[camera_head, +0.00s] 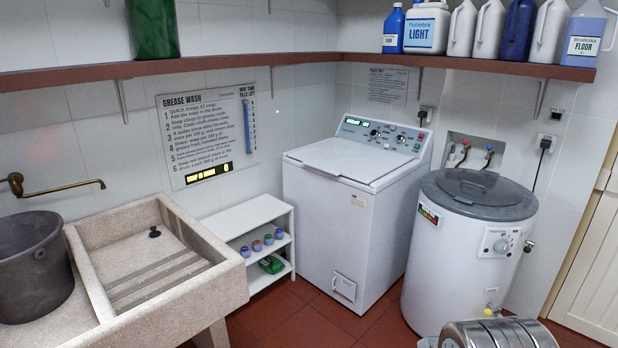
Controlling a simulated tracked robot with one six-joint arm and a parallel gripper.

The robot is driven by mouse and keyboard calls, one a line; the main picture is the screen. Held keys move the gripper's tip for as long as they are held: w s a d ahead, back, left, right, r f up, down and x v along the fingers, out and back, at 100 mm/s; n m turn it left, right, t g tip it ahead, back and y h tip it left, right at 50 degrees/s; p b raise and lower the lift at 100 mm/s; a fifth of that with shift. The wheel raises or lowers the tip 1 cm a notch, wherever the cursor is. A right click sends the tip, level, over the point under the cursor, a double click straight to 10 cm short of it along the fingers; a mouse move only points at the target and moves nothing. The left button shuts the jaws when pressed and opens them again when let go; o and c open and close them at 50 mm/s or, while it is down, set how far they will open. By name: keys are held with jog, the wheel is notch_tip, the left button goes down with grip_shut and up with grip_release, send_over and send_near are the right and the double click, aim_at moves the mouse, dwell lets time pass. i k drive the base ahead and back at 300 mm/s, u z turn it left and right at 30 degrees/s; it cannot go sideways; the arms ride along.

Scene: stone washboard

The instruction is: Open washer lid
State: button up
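The white top-loading washer (335,220) stands against the back corner, in the middle of the view. Its flat white lid (345,158) lies shut on top, in front of a raised control panel (382,135) with knobs, buttons and a lit green display. A small square hatch (344,287) is low on its front. My gripper does not show in this view.
A white cylindrical tank with a round grey lid (478,188) stands close right of the washer. A ribbed metal object (497,335) is at the bottom right edge. A small white shelf (250,222) and stone sink (215,295) are left. A shelf (480,64) with bottles hangs above.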

aim_at(366, 164)
jog(key=i, duration=3)
jog(key=u, duration=2.85)
